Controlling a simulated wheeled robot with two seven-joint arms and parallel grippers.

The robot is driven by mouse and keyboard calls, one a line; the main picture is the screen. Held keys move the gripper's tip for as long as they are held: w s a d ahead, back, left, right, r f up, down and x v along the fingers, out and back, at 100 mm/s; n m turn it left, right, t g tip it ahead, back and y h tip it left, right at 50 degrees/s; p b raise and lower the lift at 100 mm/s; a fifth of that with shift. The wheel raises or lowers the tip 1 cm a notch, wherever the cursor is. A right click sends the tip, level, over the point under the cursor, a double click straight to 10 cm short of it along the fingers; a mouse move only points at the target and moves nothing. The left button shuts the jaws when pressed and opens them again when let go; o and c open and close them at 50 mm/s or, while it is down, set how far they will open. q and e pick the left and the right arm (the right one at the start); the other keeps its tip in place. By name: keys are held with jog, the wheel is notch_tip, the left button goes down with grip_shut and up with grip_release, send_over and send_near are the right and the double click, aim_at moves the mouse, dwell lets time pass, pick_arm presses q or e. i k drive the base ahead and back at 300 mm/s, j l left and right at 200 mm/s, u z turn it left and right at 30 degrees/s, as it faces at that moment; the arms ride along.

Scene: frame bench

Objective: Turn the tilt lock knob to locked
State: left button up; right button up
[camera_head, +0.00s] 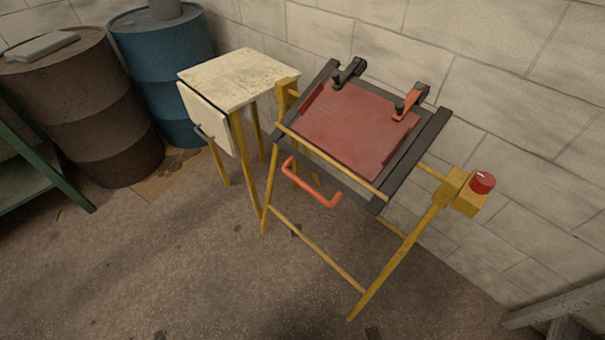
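The tilt lock knob (482,182) is a red round knob with a small pale mark on its top. It sits on a yellow block (463,193) at the right side of the yellow frame stand (398,262). The stand carries a tilted dark frame (425,150) with a red panel (357,130) in it. An orange handle (312,186) sticks out at the front of the frame. Two clamps are at its upper edge, a black one (349,72) and an orange and black one (411,101). Neither of my grippers is in view.
A small table (238,76) with a pale top and yellow legs stands left of the frame. A blue drum (160,70) and a brown drum (80,105) stand further left. A block wall (530,100) is close behind the stand. The floor (190,270) in front is mostly clear.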

aim_at(482, 183)
jog(key=z, duration=1.4)
